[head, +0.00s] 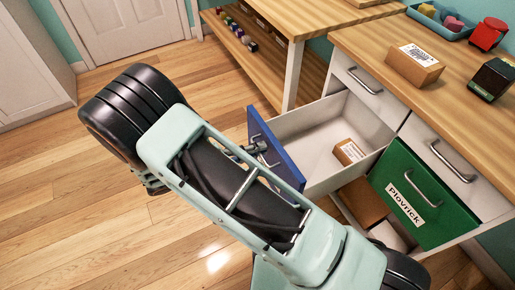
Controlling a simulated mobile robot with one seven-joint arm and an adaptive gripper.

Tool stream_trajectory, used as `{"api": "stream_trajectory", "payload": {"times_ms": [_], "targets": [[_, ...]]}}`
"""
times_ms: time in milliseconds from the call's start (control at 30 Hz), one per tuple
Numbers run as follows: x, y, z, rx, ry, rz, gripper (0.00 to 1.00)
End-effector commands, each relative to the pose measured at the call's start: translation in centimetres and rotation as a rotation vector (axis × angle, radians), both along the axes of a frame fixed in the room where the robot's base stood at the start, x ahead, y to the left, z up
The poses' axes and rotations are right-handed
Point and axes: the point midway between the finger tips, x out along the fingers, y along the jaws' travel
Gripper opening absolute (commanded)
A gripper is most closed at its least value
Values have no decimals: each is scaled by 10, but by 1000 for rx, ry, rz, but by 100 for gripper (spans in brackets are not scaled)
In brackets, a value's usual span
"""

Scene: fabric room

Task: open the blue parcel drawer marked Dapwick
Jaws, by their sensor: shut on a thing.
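The blue parcel drawer (259,122) is pulled out from the cabinet at right, so its pale inside shows. A small brown parcel (349,152) with a white label lies in it. My gripper (264,154) is at the outer face of the blue front, shut on the drawer's handle. My arm covers much of the gripper and the lower part of the blue front. The handle is mostly hidden, and I cannot see the Dapwick label.
A green drawer front (408,190) marked Plovrick is to the right. Brown boxes show below. The wooden worktop (385,45) holds a carton (414,65), a blue tray (440,22), a red item (487,34) and a dark green item (491,79). The wooden floor (60,190) at left is clear.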

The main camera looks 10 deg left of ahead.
Motion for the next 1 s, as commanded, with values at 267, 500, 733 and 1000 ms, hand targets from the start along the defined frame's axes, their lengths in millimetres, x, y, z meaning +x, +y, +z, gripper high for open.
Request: {"api": "stream_trajectory", "payload": {"times_ms": [267,500,733,1000], "targets": [[1,0,0,0,-2,1,13],[-1,2,1,1,-1,1,13],[-19,28,6,4,-1,4,13],[-51,72,18,2,-1,4,13]]}}
